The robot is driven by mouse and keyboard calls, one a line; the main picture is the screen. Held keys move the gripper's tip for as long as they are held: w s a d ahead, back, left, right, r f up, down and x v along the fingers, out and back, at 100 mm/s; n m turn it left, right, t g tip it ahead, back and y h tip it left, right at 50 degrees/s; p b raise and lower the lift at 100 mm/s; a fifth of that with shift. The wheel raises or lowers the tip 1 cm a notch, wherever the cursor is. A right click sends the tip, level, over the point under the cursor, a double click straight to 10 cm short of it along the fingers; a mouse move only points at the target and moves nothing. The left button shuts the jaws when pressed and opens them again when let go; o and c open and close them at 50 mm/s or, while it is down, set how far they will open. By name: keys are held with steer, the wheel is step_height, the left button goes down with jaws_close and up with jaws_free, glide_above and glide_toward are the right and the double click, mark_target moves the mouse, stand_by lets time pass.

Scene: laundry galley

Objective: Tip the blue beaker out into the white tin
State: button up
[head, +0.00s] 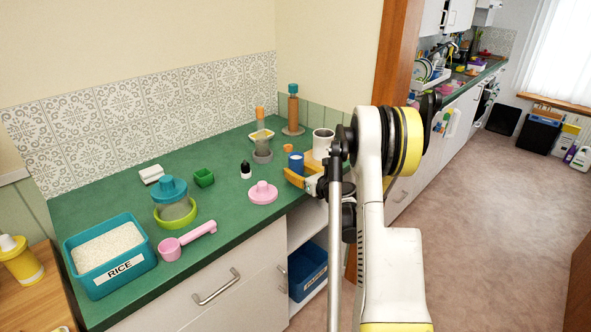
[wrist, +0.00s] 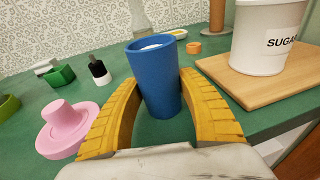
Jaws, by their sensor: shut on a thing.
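The blue beaker (wrist: 157,85) stands upright between the two yellow fingers of my gripper (wrist: 160,108), which is shut on it. Something white shows inside its mouth. In the head view the beaker (head: 296,163) is at the right end of the green counter, with my gripper (head: 300,178) around it. The white tin (wrist: 266,38), marked "SUGAR", stands on a wooden board to the right of the beaker. It also shows in the head view (head: 322,143), just behind my wrist. I cannot see into the tin.
The wooden board (wrist: 228,84) is under the tin.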

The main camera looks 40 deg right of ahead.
mark_target(301, 160)
steer(key=shift+r+p, duration=1.4)
steer(key=shift+r, duration=1.1)
